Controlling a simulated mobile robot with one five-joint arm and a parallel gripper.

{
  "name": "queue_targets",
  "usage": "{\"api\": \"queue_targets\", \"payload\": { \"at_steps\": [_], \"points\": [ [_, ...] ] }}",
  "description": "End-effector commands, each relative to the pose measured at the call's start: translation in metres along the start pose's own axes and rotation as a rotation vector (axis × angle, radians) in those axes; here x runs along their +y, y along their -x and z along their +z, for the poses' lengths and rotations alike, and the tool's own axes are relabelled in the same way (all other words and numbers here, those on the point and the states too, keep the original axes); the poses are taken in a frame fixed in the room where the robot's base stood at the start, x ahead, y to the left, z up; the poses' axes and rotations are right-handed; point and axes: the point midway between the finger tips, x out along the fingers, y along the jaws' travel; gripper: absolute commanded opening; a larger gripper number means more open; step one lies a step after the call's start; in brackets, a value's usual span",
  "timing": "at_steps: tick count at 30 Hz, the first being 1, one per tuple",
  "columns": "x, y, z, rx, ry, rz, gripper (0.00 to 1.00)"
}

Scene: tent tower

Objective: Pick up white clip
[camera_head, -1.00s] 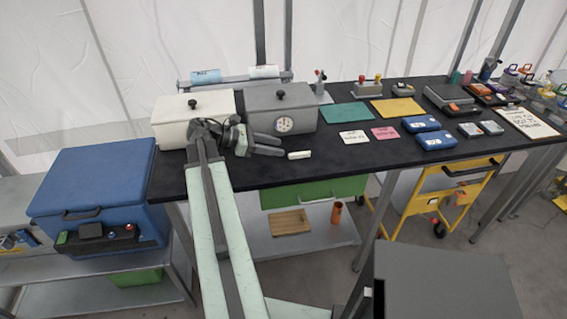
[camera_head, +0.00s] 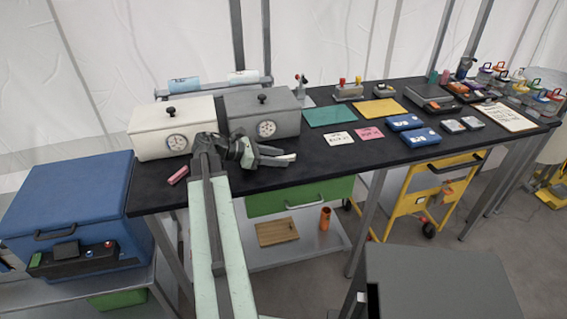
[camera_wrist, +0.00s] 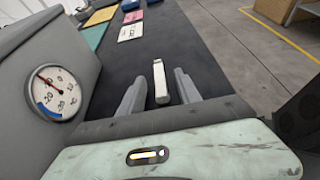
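The white clip (camera_wrist: 161,84) is a small pale bar on the black table (camera_wrist: 195,45). In the wrist view it lies lengthwise between the two grey fingers of my gripper (camera_wrist: 158,73), with dark gaps on both sides. My gripper is open around it and does not appear to touch it. In the head view my gripper (camera_head: 284,155) is low over the front of the table, before the grey box, and only a little of the pale clip shows at its fingertips.
A grey box with a dial (camera_head: 285,107) stands close behind my gripper, a white box (camera_head: 150,130) to its left. A pink clip (camera_head: 178,175) lies near the table's front-left edge. Paper cards (camera_head: 340,138) and blue cases (camera_head: 421,137) lie to the right.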

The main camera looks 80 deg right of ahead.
Motion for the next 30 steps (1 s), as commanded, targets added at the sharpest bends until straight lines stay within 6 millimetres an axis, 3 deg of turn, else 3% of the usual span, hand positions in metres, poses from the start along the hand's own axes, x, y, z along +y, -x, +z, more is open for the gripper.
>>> {"api": "queue_targets", "payload": {
  "at_steps": [4,9,20,26,30],
  "points": [
    [0.000,0.001,0.001,0.000,0.001,0.001,0.40],
    [0.000,0.001,0.001,0.000,0.001,0.001,0.00],
    [0.000,0.003,0.003,0.000,0.001,0.002,0.00],
    [0.000,0.013,0.026,0.000,0.001,0.002,0.00],
    [0.001,0.025,0.054,0.000,0.001,0.002,0.00]
  ]
}}
